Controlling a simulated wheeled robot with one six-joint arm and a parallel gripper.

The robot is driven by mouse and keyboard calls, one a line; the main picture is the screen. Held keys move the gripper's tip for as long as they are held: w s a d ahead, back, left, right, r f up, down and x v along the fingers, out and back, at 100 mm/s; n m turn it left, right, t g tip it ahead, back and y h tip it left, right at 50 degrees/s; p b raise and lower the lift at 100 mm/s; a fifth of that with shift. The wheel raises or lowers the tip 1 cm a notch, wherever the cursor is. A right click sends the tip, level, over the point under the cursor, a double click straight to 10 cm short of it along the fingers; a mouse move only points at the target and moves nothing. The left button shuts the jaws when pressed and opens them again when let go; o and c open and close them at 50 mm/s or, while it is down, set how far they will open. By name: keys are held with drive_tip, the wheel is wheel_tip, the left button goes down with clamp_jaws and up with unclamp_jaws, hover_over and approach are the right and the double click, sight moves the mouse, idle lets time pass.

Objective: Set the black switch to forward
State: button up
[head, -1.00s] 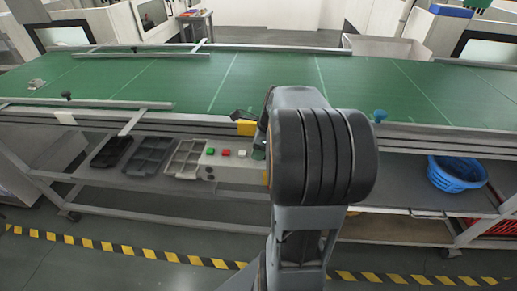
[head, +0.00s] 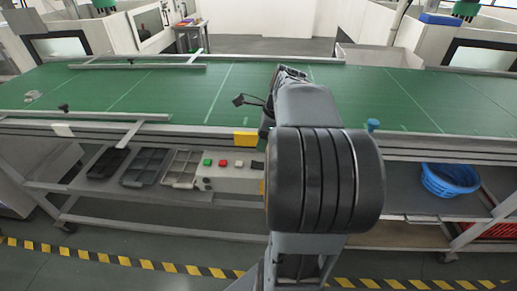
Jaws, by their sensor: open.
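The grey control box (head: 232,184) sits under the front edge of the conveyor, just left of my arm. A green button, a red button and a white button stand in a row on its top. A dark, flat piece (head: 257,165) at the right end of that row looks like the black switch; its setting is too small to read. Two small black knobs show on the left of the box. My arm rises in front of the box's right end and reaches over the belt. My gripper's fingertips are hidden behind the arm; only a small dark part juts out left.
The green conveyor belt (head: 170,95) runs across the view. A yellow block (head: 245,139) is on its front rail above the box. Dark and grey trays (head: 146,167) lie left of the box. A blue basket (head: 450,178) is on the right shelf.

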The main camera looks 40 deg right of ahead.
drive_tip(key=shift+p+v, duration=0.3)
drive_tip(key=shift+v, duration=2.05)
